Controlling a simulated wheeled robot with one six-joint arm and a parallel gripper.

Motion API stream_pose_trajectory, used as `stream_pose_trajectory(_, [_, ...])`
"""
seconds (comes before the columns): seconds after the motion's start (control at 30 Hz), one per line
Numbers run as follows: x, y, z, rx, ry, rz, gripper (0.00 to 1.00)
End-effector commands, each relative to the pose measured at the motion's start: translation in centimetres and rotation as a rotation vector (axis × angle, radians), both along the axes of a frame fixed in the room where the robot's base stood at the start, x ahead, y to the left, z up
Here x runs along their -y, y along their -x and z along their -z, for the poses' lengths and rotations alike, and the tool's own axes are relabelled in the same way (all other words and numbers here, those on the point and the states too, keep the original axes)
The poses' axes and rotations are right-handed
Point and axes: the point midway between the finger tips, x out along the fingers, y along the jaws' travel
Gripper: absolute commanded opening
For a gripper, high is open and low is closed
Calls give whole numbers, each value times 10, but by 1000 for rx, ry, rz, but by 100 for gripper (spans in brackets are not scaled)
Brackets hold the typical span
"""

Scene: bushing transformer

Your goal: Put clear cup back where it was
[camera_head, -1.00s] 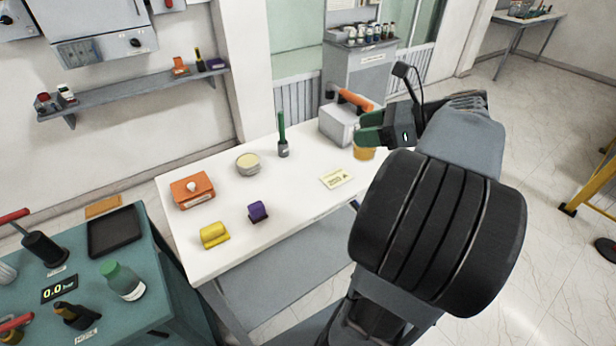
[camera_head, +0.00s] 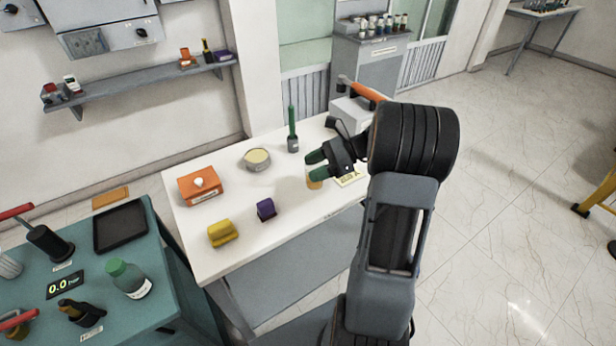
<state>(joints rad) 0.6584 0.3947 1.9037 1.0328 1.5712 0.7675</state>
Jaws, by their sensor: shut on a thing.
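The fingers hide the cup's top. I cannot tell whether its base touches the table. A yellow label card (camera_head: 351,176) lies just right of the cup, partly hidden by my arm.
On the white table are an orange box (camera_head: 199,188), a round tin (camera_head: 257,159), a green-handled tool (camera_head: 292,135), a purple block (camera_head: 266,209), a yellow block (camera_head: 222,233) and a grey box (camera_head: 351,112). A teal bench (camera_head: 110,320) stands at left. The table's front middle is clear.

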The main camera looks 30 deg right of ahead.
Motion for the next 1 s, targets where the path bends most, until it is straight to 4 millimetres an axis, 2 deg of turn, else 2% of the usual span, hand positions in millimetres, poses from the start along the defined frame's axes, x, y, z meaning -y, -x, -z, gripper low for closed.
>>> stream_pose_trajectory(0.1, [-4,-8,10,-1,0,-2,29])
stream_pose_trajectory(0.37, [-8,-15,19,1,0,-2,29])
stream_pose_trajectory(0.67, [-10,-19,53,-1,-1,-1,29])
stream_pose_trajectory(1.0, [-10,-19,57,1,0,-1,29])
